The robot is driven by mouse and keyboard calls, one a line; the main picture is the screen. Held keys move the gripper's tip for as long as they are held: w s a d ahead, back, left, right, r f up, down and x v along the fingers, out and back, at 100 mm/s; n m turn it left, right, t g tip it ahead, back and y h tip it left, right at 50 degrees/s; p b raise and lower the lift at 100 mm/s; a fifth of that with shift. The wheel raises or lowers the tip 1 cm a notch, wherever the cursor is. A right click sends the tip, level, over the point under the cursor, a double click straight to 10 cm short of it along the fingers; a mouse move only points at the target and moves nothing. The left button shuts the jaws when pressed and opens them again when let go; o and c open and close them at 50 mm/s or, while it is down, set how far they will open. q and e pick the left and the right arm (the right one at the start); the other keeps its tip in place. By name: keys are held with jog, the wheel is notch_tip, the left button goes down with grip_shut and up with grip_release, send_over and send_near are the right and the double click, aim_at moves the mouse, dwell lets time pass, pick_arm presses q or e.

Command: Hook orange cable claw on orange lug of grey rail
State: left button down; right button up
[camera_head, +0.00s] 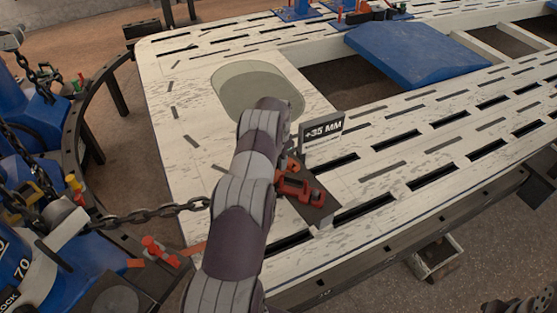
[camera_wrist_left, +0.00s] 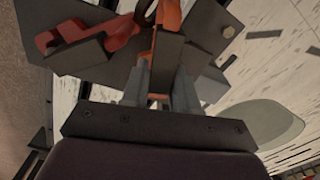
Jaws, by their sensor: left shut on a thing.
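My left gripper (camera_wrist_left: 160,88) is shut on an orange part, which I take to be the orange cable claw (camera_wrist_left: 167,18); its tip runs past the top edge of the left wrist view. In the head view my arm hides most of the gripper, and a bit of orange (camera_head: 293,165) shows just beside it. A dark grey plate (camera_head: 318,212) lies there on the pale bench. I cannot tell the orange lug apart from the claw, nor whether they touch. The grey rail is not clearly identifiable. My right gripper cannot be made out.
A red clamp (camera_head: 300,190) sits on the dark plate, close to my left gripper; it shows in the wrist view (camera_wrist_left: 75,36) too. A "+35 MM" sign (camera_head: 322,134) stands behind. A chain (camera_head: 155,212) runs in from the left. A blue pad (camera_head: 415,53) lies at back right.

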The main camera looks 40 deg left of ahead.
pick_arm(q)
jog(key=c, duration=0.8)
grip_release()
jog(key=shift+r, duration=0.2)
notch_tip(320, 180, up, 4)
jog(key=shift+r+p, duration=0.25)
jog(key=shift+p, duration=0.8)
notch_tip(320, 180, up, 8)
jog(key=p, duration=0.7)
jog(key=shift+f, duration=0.1)
